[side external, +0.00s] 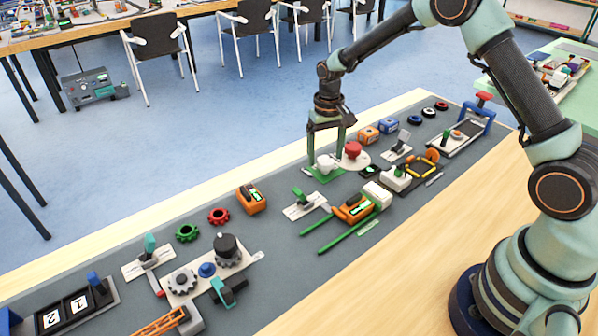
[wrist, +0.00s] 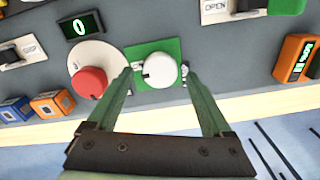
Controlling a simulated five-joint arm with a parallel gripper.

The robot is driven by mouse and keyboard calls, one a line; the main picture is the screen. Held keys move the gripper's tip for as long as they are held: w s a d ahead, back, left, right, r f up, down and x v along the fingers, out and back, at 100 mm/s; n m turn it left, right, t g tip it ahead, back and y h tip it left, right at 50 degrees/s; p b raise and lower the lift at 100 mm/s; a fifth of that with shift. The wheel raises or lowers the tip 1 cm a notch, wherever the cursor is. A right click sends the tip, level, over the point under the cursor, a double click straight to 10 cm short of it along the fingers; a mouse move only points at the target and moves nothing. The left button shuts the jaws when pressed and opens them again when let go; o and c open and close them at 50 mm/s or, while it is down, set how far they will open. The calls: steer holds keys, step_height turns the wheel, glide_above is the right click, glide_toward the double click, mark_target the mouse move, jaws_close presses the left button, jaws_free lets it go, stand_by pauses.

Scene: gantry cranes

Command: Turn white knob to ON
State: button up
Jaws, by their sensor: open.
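The white knob (side external: 324,163) sits on a small green plate (side external: 322,176) on the grey mat. In the wrist view the white knob (wrist: 160,70) is round, with a small dark mark on its left side, on the green plate (wrist: 146,49). My gripper (side external: 326,157) is open and points down over it. In the wrist view my gripper (wrist: 159,72) has one green finger on each side of the knob. Small gaps seem to show between knob and fingers, but contact is hard to judge. The fingers partly cover the plate's labels, which I cannot read.
A red knob (wrist: 90,82) on a round white dial (wrist: 103,55) stands close beside the left finger, with a display (wrist: 80,25) reading 0. Blue (side external: 388,124) and orange (side external: 368,135) blocks lie beyond. An orange device (side external: 354,208) and a green-handled switch (side external: 305,203) lie nearby.

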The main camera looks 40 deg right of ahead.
mark_target(325, 159)
step_height(325, 159, up, 12)
stand_by(0.4)
stand_by(0.4)
steer(key=s+a+r+n+t, duration=0.1)
steer(key=s+a+r+t, duration=0.15)
steer(key=s+r, duration=0.65)
steer(key=s+n+t, duration=0.2)
steer(key=s+t, duration=0.1)
steer(key=s, duration=0.8)
steer(key=shift+s+r, duration=0.2)
steer(key=shift+r, duration=0.1)
